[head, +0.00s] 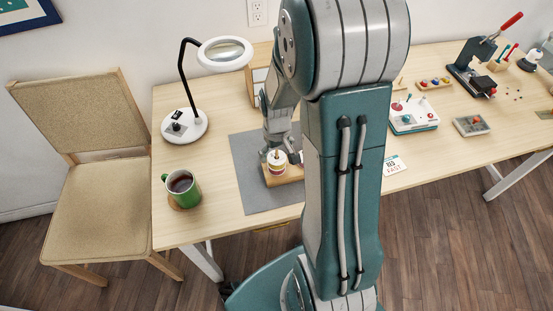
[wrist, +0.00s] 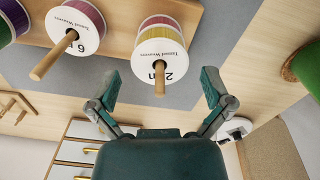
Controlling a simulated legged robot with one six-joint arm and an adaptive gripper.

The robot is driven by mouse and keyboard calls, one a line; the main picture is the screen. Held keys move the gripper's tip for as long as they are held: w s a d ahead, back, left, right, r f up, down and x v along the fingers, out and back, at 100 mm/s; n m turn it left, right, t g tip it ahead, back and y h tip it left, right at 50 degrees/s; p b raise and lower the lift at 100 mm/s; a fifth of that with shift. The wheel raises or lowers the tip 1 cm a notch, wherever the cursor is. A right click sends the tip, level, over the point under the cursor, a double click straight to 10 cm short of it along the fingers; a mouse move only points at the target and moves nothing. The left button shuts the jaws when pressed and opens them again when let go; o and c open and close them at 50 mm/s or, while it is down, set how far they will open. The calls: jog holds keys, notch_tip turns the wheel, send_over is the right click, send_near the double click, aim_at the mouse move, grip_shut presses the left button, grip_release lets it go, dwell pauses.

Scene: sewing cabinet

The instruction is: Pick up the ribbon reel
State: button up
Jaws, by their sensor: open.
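Several ribbon reels with white flanges stand on wooden pegs on a wooden rack (head: 284,179). One reel (wrist: 166,62), with red and yellow-green edges and a white label, sits on its peg between my gripper's fingers in the wrist view. It also shows in the head view (head: 276,169). A second reel (wrist: 78,30), marked 6, is to its left, and a purple-edged one (wrist: 12,22) is at the corner. My gripper (wrist: 161,80) is open and empty, its fingertips on either side of the near reel; contact cannot be told. In the head view my gripper (head: 277,150) is just above this reel.
The rack is on a grey mat (head: 250,165). A green mug (head: 183,188) stands to the left, with a magnifier lamp (head: 185,125) behind it. A small drawer cabinet (head: 259,82) is behind the mat. My arm hides part of the table.

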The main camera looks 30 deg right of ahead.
notch_tip(320, 180, down, 3)
jog(key=shift+r, duration=0.2)
jog(key=c, duration=0.9)
jog(key=shift+o, duration=0.2)
notch_tip(320, 180, up, 10)
jog(key=shift+r, duration=0.1)
